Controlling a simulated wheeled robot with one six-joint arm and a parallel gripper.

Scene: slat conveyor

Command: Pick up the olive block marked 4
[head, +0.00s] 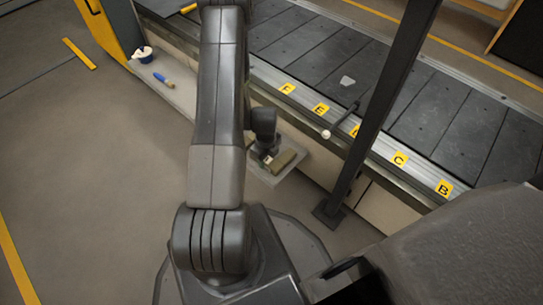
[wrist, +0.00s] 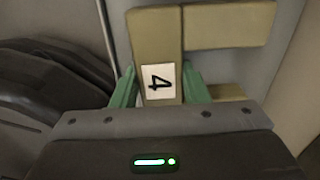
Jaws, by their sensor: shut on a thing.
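The olive block marked 4 (wrist: 155,35) is upright in the wrist view, its white label turned sideways. The green fingers of my gripper (wrist: 159,72) are on either side of it and shut on it. In the head view my gripper (head: 266,151) is low over a small grey ledge, and my arm hides part of that area. I cannot tell whether the block is lifted off the ledge.
Another olive block (wrist: 230,25) is close on the right of the marked block, with an olive piece (wrist: 228,91) below it. The grey ledge (head: 299,155) adjoins the slat conveyor (head: 330,60). A dark post (head: 380,110) stands on the right.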

